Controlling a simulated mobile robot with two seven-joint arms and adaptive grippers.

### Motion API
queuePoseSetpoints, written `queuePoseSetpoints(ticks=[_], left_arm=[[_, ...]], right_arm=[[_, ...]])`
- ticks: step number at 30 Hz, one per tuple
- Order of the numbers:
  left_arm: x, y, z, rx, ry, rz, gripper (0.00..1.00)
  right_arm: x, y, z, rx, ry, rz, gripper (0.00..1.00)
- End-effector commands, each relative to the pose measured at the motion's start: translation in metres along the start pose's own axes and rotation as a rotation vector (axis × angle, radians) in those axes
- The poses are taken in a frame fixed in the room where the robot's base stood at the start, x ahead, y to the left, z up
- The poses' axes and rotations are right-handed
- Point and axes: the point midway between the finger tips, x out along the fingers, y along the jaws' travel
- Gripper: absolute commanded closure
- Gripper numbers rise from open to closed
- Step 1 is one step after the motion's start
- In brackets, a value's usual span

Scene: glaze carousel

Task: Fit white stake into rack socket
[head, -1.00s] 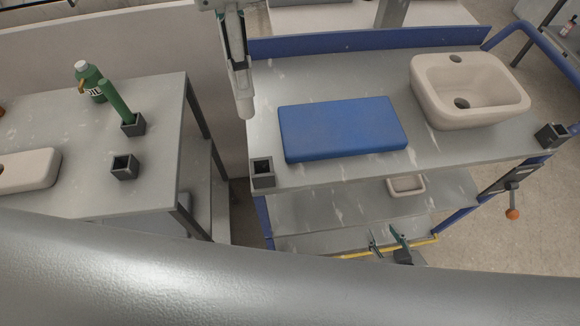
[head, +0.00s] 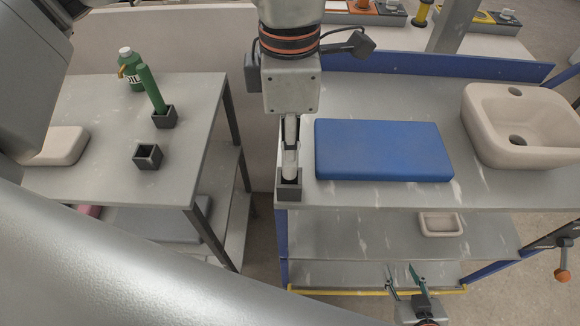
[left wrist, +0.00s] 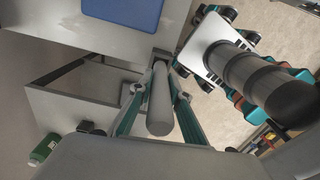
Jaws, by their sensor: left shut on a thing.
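The white stake (head: 290,165) is upright in my left gripper (head: 290,143), which is shut on it above the rack's front left corner. The stake's lower end is at the mouth of the dark square rack socket (head: 289,191). I cannot tell whether it is inside or just above. In the left wrist view the stake (left wrist: 160,100) lies between the teal fingers of the left gripper (left wrist: 158,88). My right gripper (head: 403,276) is low in front of the rack, its teal fingers apart and empty.
A blue slab (head: 383,150) lies right of the socket, with a beige basin (head: 525,125) beyond. On the left table (head: 100,120) stand a green stake (head: 152,90) in a socket, an empty socket (head: 148,157) and a green oil bottle (head: 132,70). A gap separates table and rack.

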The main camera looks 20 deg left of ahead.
Motion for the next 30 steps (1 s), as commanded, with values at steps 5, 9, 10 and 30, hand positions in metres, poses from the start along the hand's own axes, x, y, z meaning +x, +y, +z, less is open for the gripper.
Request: queuePoseSetpoints(ticks=[5, 9, 10, 30], left_arm=[[0.021, 0.000, 0.000, 0.000, 0.002, -0.004, 1.00], [0.048, 0.000, 0.000, 0.000, 0.003, -0.006, 1.00], [0.052, 0.000, 0.000, 0.001, 0.003, -0.006, 1.00], [0.059, 0.000, 0.000, 0.000, 0.000, 0.000, 0.66]], right_arm=[[0.005, -0.002, 0.013, 0.001, -0.008, -0.001, 0.60], [0.011, -0.005, 0.029, 0.003, -0.018, -0.004, 0.60], [0.012, -0.005, 0.031, 0.003, -0.020, -0.004, 0.60], [0.013, -0.005, 0.032, 0.005, -0.017, -0.002, 0.60]])
